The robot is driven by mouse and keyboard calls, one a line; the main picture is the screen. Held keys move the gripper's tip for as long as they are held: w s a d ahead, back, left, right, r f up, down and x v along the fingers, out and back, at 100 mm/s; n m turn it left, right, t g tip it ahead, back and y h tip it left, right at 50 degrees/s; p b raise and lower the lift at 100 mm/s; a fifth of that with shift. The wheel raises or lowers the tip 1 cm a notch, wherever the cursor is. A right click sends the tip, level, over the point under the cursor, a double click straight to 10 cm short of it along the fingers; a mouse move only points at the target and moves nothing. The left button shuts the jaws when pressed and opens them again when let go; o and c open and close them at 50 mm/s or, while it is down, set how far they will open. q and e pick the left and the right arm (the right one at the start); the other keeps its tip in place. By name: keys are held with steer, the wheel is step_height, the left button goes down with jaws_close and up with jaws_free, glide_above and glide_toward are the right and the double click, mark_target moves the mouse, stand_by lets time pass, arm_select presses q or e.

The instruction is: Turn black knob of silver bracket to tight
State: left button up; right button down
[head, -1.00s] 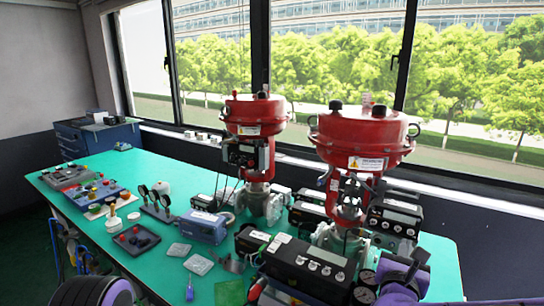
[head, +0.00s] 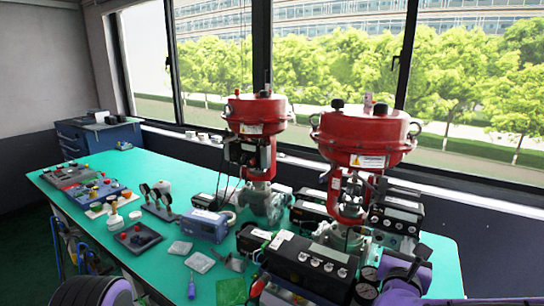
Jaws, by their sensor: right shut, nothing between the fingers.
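A small silver bracket (head: 231,262) lies on the green table, left of the front black positioner box. It is small here, and I cannot make out its black knob clearly. My right gripper (head: 408,265) is at the bottom right, beside the pressure gauges and in front of the right red valve actuator (head: 366,137). Its fingers are dark, shut and small in the view, and they hold nothing. It is well to the right of the silver bracket, apart from it. My left gripper is out of view; only part of my left arm shows at the bottom left.
The black positioner box (head: 312,262) and gauges (head: 366,291) crowd the space between my right gripper and the bracket. A second red actuator (head: 257,115) stands behind. A blue box (head: 205,226), a screwdriver (head: 191,287) and clear packets lie left. The table (head: 165,285) has bare patches at front left.

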steer(key=shift+w+d+r, duration=0.1)
steer(key=shift+d+r, duration=0.1)
steer(key=shift+d+f+b, duration=0.2)
steer(key=shift+d+b, duration=0.35)
steer(key=shift+b, duration=0.1)
steer(key=shift+d+f+b, duration=0.2)
steer(key=shift+d+b, duration=0.3)
steer(key=shift+b, duration=0.1)
steer(key=shift+a+f+b, duration=0.2)
steer(key=shift+b, duration=0.2)
steer(key=shift+s+d+f, duration=0.1)
steer(key=shift+s+f, duration=0.05)
steer(key=shift+s, duration=0.1)
steer(key=shift+s+f, duration=0.1)
steer(key=shift+f, duration=0.05)
steer(key=r+b+v, duration=0.1)
steer(key=b+v, duration=0.1)
steer(key=v, duration=0.4)
steer(key=shift+d+b, duration=0.3)
